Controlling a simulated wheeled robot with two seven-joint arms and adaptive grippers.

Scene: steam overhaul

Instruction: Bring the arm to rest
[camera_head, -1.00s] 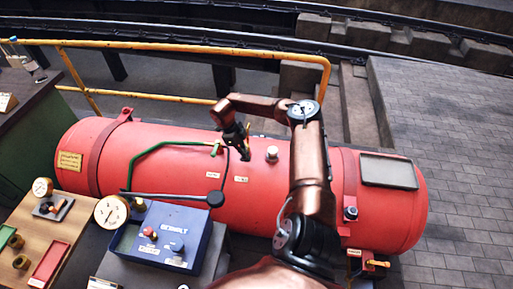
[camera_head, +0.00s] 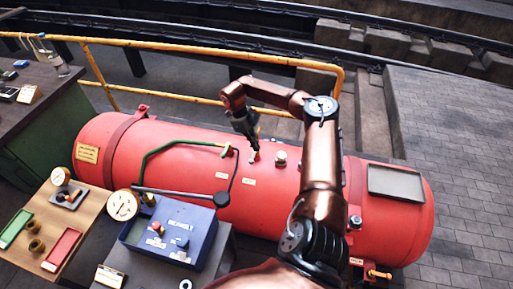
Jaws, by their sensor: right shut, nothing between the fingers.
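My right arm reaches up from the bottom of the head view, in front of the red boiler (camera_head: 400,222), and bends left at its elbow. My right gripper (camera_head: 254,156) points down over the top of the boiler, close to a small pale label or fitting. It is shut with nothing seen in it. Whether its tips touch the boiler I cannot tell. My left gripper is not in view.
A yellow railing (camera_head: 185,51) runs behind the boiler. A blue control box (camera_head: 175,232) with a gauge (camera_head: 122,205) stands in front. A green pipe (camera_head: 180,145) arches over the boiler. A wooden bench (camera_head: 85,218) holds trays at lower left. Paved floor lies right.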

